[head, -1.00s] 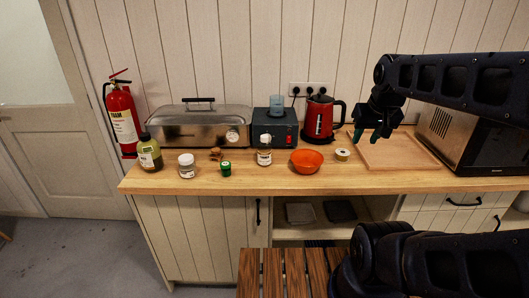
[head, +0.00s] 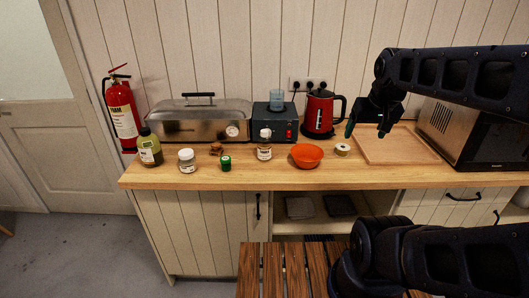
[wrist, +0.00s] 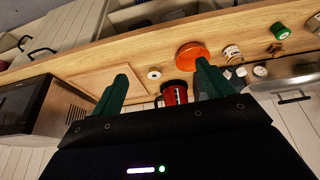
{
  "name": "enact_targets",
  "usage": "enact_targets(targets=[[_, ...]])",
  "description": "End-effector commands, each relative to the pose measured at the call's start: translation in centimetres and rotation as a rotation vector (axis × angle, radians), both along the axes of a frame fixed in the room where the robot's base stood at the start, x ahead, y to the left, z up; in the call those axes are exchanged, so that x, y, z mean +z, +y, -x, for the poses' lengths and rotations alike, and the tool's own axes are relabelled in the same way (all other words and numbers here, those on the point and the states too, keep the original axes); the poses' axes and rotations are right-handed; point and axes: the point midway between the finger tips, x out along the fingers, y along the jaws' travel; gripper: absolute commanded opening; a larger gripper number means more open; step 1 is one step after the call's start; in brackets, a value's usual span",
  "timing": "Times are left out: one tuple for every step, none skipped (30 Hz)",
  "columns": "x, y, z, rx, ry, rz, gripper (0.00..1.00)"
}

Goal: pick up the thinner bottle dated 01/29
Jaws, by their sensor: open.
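Two white-capped bottles with pale labels stand on the wooden counter in the head view. One bottle (head: 264,146), which looks slimmer, is left of the orange bowl; it also shows in the wrist view (wrist: 232,54). A squatter bottle (head: 187,161) is farther left. A larger bottle with a dark cap and yellow-green contents (head: 149,150) stands at the far left. The dates on the labels are too small to read. My gripper (head: 366,132) is open and empty above the counter near the wooden board, right of all the bottles; its spread fingers show in the wrist view (wrist: 163,88).
An orange bowl (head: 306,156) and a tape roll (head: 342,149) lie between the slimmer bottle and my gripper. A green-capped jar (head: 225,163) and small brown figure (head: 216,148) stand left of that bottle. A dark appliance (head: 275,124) and red kettle (head: 320,114) are behind.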

Motion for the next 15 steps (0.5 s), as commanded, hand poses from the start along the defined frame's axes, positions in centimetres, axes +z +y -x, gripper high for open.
enact_targets(targets=[[0.0,0.0,0.0,0.0,0.0,0.0,0.79],[0.0,0.0,0.0,-0.001,0.0,0.0,0.79],[0.1,0.1,-0.2,-0.004,0.002,-0.002,0.79],[0.1,0.1,-0.4,-0.007,0.004,-0.002,0.79],[0.2,0.2,-0.6,-0.011,0.007,-0.002,0.79],[0.3,0.3,-1.1,-0.021,0.013,-0.004,0.79],[0.4,0.4,-1.5,-0.03,0.018,-0.007,0.79],[0.5,0.6,-2.0,-0.041,0.024,-0.008,0.79],[0.6,0.8,-2.8,-0.058,0.033,-0.009,0.79],[0.8,1.0,-3.4,-0.073,0.039,-0.012,0.79],[0.9,1.3,-4.1,-0.09,0.046,-0.014,0.79],[1.0,1.6,-5.0,-0.111,0.055,-0.015,0.79],[1.1,1.9,-5.7,-0.128,0.061,-0.017,0.79],[1.1,2.2,-6.4,-0.145,0.067,-0.019,0.79],[1.2,2.6,-7.4,-0.167,0.073,-0.019,0.79]])
